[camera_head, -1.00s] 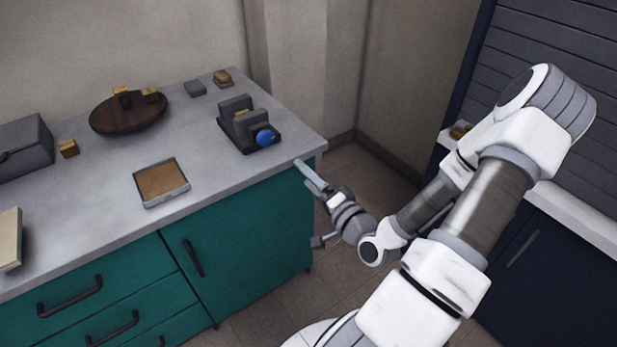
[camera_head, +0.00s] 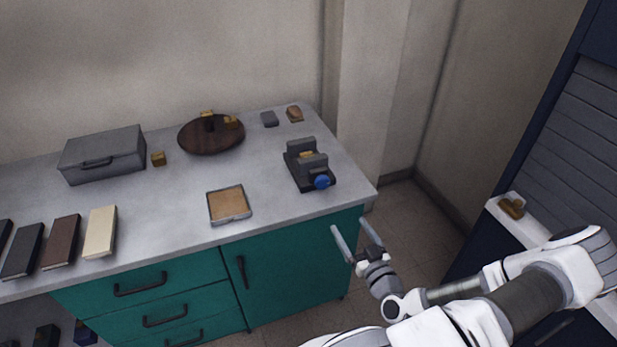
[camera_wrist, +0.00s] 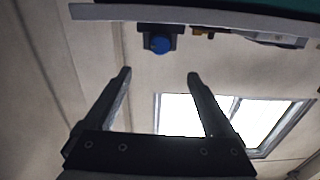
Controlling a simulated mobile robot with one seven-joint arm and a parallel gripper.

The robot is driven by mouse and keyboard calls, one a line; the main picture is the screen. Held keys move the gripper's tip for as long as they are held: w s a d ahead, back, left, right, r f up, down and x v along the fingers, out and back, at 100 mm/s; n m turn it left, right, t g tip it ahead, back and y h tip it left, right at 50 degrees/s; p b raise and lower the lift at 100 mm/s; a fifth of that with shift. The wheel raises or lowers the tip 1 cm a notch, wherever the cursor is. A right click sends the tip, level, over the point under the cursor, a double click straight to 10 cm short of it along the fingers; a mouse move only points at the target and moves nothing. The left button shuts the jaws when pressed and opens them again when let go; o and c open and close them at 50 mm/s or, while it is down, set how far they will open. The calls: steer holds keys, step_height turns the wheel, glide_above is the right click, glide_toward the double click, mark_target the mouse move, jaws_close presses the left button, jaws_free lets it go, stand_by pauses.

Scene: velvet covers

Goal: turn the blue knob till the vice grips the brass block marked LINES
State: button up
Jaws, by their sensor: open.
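A dark grey vice (camera_head: 308,168) stands near the right end of the grey worktop. Its blue knob (camera_head: 322,182) faces the front right. A small brass block (camera_head: 306,155) sits between the vice jaws; its marking is too small to read, and I cannot tell whether the jaws touch it. My gripper (camera_head: 357,226) is open and empty, in front of the worktop's right edge and apart from the vice. The wrist view shows the blue knob (camera_wrist: 160,44) beyond and above my two spread fingers (camera_wrist: 159,76).
A round wooden stand (camera_head: 212,138) with brass pieces, a grey case (camera_head: 104,157), a cork-coloured tray (camera_head: 229,220) and several books (camera_head: 100,232) occupy the worktop (camera_head: 285,222). Teal drawers and a door (camera_head: 290,262) are below. Brass pieces (camera_head: 511,208) lie on a ledge at right.

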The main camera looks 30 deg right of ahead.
mark_target(324, 185)
steer(key=shift+n, duration=0.3)
steer(key=p+x, duration=0.1)
steer(key=x, duration=1.6)
steer(key=shift+w+f, duration=0.1)
steer(key=shift+w, duration=0.05)
steer(key=c, duration=1.4)
steer(key=shift+o, duration=0.2)
